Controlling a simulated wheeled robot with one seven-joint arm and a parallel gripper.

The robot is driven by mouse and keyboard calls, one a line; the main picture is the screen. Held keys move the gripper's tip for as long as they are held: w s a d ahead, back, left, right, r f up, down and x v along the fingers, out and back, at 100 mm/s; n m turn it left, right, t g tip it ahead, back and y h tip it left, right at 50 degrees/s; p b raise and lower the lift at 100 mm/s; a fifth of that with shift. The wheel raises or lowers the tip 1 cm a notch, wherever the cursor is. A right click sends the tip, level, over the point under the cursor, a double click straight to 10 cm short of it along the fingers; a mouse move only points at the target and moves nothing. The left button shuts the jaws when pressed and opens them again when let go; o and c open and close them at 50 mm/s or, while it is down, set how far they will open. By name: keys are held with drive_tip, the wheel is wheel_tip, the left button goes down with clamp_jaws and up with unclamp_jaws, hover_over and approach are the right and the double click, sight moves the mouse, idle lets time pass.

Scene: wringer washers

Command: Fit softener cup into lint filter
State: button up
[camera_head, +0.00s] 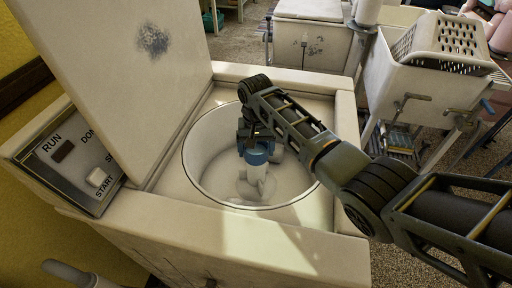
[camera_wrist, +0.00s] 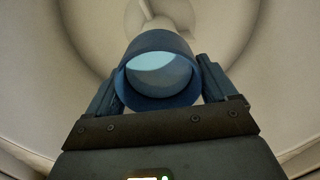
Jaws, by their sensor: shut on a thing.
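A blue round softener cup (camera_head: 258,154) is held in my gripper (camera_head: 258,146) inside the open washer tub. In the wrist view, the cup (camera_wrist: 160,72) sits between the two fingers of my gripper (camera_wrist: 160,88), its open end facing the camera. The white agitator post (camera_head: 254,180) stands in the tub, just below the cup in the head view. Part of the agitator (camera_wrist: 172,15) shows beyond the cup in the wrist view. I cannot make out the lint filter separately, nor whether the cup touches the post.
The tub rim (camera_head: 197,128) surrounds my gripper. The raised lid (camera_head: 150,80) stands at the left, beside a control panel (camera_head: 75,155) marked RUN and START. A basin (camera_head: 415,95) with a perforated basket (camera_head: 447,38) stands at the right.

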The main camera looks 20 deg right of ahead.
drive_tip(key=shift+s+f, duration=0.15)
drive_tip(key=shift+f, duration=0.15)
drive_tip(key=o, duration=0.8)
drive_tip(key=shift+r, duration=0.2)
drive_tip(key=shift+r+p, duration=0.95)
drive_tip(key=shift+r, duration=2.5)
